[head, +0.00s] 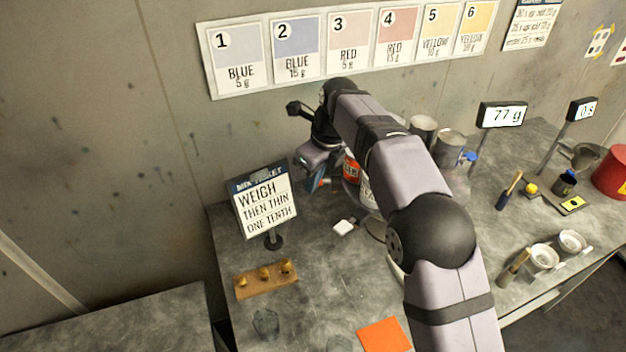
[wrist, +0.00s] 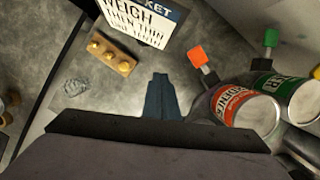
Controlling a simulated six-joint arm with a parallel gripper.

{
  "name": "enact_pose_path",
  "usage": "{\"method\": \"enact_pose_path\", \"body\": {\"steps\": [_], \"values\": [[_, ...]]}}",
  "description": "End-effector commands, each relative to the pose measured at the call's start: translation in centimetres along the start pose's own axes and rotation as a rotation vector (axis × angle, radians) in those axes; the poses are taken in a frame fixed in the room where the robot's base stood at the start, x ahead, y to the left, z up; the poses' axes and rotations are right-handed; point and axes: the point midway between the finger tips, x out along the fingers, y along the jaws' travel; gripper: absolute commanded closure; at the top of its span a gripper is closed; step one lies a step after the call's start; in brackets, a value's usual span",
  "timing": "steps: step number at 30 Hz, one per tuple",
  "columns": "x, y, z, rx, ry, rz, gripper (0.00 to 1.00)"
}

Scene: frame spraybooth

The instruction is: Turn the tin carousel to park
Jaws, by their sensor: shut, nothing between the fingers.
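The tin carousel is mostly hidden behind my arm in the head view. In the wrist view, a red-labelled tin (wrist: 243,110) and a green-labelled tin (wrist: 288,95) stand at the right. An orange tab (wrist: 198,57) and a green tab (wrist: 271,38) stick out beside them. My gripper (wrist: 160,80) is shut and empty, just left of the red-labelled tin and apart from it. In the head view my gripper (head: 317,184) is left of the tins.
A sign on a stand (head: 263,205) is close to the left of my gripper. A wooden block with brass knobs (head: 266,279) and a glass (head: 266,322) are in front. An orange sheet (head: 384,335) lies at the front. A small white block (head: 343,227) lies on the bench.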

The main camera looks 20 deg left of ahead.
Motion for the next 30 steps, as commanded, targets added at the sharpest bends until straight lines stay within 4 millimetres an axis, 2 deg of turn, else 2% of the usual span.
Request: {"method": "enact_pose_path", "body": {"steps": [3, 8, 20, 23, 26, 30], "values": [[-1.6, 0.3, 0.2, -0.001, -0.002, -0.002, 1.00], [-2.9, 0.5, 0.2, 0.000, 0.000, 0.000, 1.00], [-3.6, 0.4, 0.0, -0.005, 0.000, 0.001, 1.00], [-4.1, -0.6, -0.9, -0.028, -0.004, 0.003, 1.00], [-5.1, -2.2, -2.6, -0.078, -0.014, 0.010, 1.00], [-7.4, -5.3, -6.6, -0.194, -0.039, 0.019, 1.00]]}}
